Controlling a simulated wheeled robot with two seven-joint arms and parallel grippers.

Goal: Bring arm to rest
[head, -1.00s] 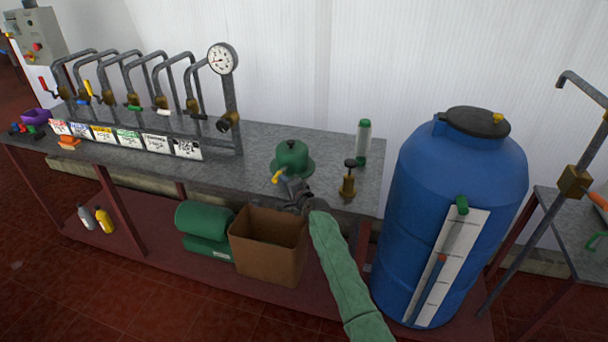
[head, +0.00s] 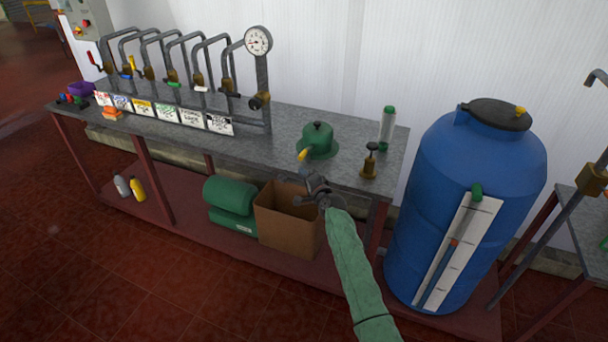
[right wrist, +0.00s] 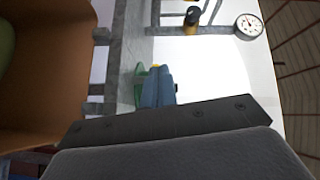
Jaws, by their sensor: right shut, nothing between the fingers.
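My right gripper (head: 312,178) is shut and empty, in front of the workbench's front edge and above the cardboard box. Its arm, in a green sleeve, comes up from the bottom of the head view. A green domed fitting with a yellow-tipped handle (head: 317,139) stands on the bench just beyond the gripper, which looks apart from it. In the right wrist view the shut fingers (right wrist: 158,88) show in front of part of a green thing. My left gripper is not in view.
The grey bench (head: 280,122) carries bent pipes with valves, a gauge (head: 258,41), a brass valve (head: 370,161) and a green-capped bottle (head: 387,128). An open cardboard box (head: 288,222) sits on the lower shelf. A blue barrel (head: 465,200) stands right. Floor at lower left is clear.

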